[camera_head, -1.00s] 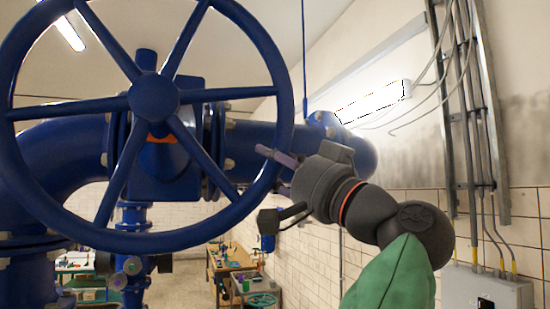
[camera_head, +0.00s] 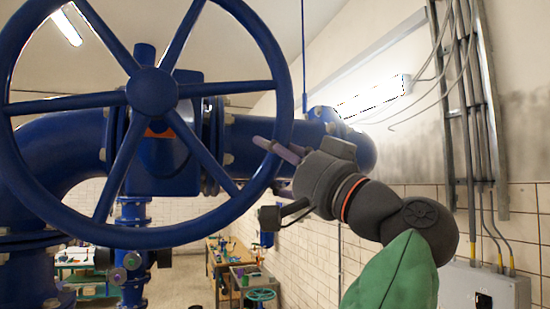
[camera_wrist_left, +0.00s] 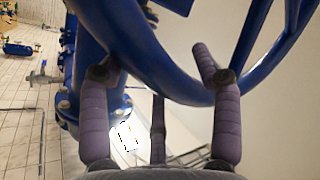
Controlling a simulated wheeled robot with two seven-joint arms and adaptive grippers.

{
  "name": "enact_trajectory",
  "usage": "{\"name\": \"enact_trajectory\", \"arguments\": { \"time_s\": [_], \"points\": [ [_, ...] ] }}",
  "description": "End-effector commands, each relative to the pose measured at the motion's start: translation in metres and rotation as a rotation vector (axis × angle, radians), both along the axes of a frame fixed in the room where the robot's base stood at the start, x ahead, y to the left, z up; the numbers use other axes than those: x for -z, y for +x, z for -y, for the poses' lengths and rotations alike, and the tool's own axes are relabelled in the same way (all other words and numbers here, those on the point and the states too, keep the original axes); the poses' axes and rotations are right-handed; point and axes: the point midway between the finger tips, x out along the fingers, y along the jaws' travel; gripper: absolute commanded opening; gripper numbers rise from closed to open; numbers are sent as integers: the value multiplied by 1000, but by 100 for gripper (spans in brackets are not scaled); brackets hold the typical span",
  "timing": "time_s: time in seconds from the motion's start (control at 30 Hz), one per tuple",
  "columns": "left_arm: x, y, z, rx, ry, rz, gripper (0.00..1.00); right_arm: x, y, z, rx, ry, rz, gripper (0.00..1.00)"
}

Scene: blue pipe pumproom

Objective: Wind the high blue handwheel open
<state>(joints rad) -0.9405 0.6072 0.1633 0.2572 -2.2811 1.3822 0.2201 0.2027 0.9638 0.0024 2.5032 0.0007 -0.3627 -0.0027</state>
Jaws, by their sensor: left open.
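The high blue handwheel (camera_head: 152,92) fills the left of the head view, with a thick round rim, a central hub and several spokes. My left gripper (camera_head: 270,165) is at the lower right part of its rim, its purple fingers partly overlapping the rim. In the left wrist view the open fingers (camera_wrist_left: 160,70) stand to either side of the blue rim (camera_wrist_left: 165,75), which crosses between them. A third finger shows below the rim there. I cannot tell whether any finger touches the rim. My right gripper is not in view.
Behind the wheel is a large blue pipe (camera_head: 345,145) with flanges and a valve body. A tiled wall (camera_head: 400,225) with conduits (camera_head: 470,120) and a grey box (camera_head: 488,288) is at the right.

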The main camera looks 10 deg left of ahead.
Motion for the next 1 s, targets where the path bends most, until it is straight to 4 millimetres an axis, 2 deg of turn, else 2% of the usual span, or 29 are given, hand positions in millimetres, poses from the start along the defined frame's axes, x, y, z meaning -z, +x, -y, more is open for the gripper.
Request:
{"name": "enact_trajectory", "arguments": {
  "time_s": [0.17, 0.4, 0.6, 0.8, 1.0],
  "points": [
    [7, -10, 15, 1, 2, -1, 64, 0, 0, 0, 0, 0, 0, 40],
    [27, -33, 52, 3, 3, -1, 64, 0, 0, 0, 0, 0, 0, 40],
    [41, -49, 75, 1, 1, -1, 64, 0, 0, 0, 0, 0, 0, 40],
    [47, -56, 85, -2, 0, 0, 64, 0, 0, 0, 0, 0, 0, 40],
    [47, -57, 86, -2, 0, 0, 64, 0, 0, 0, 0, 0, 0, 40]
  ]
}}
